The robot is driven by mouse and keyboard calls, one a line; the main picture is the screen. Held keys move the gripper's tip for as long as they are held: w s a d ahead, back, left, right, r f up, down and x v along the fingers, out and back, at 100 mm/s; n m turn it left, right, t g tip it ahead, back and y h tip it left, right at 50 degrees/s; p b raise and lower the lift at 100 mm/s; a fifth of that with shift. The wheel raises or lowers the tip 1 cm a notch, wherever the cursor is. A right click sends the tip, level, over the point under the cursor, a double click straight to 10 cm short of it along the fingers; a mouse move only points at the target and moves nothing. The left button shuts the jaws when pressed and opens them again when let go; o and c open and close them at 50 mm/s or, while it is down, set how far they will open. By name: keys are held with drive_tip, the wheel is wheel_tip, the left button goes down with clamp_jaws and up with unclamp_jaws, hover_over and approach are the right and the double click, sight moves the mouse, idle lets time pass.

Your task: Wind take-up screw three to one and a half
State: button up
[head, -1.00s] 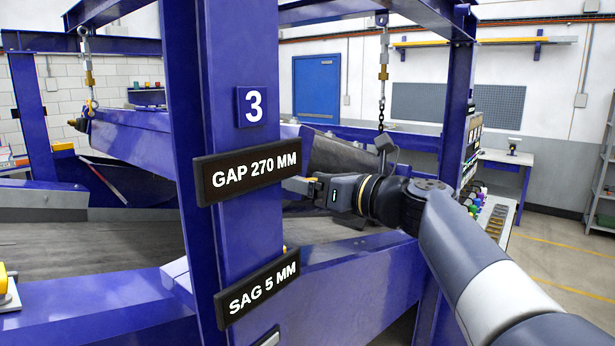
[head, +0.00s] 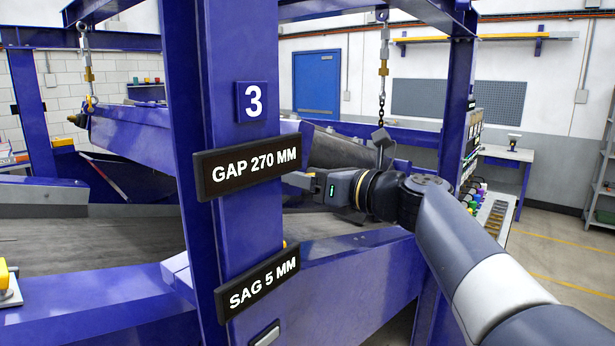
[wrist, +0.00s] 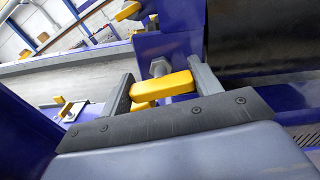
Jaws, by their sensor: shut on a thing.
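In the wrist view my gripper (wrist: 160,92) has a yellow handle (wrist: 164,87) between its two grey fingers and is shut on it. A grey bolt-like screw end (wrist: 159,67) shows just behind the handle. In the head view my gripper (head: 308,182) reaches left beside the blue post (head: 225,130) with the white "3" plate (head: 252,102). The post hides the fingertips' surroundings and the handle there. The post carries signs reading "GAP 270 MM" (head: 247,171) and "SAG 5 MM" (head: 258,284).
Blue frame beams (head: 335,275) surround my arm closely. A chain (head: 382,85) hangs behind it. A dark belt (head: 90,240) lies at left. A control panel (head: 485,190) with coloured knobs stands at right. Another yellow handle (wrist: 128,11) shows in the wrist view.

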drive_tip(key=shift+n, duration=1)
drive_tip(key=o, duration=1)
drive_tip(key=b+v, duration=0.3)
drive_tip(key=v, duration=0.7)
drive_tip(key=shift+s+d, duration=0.3)
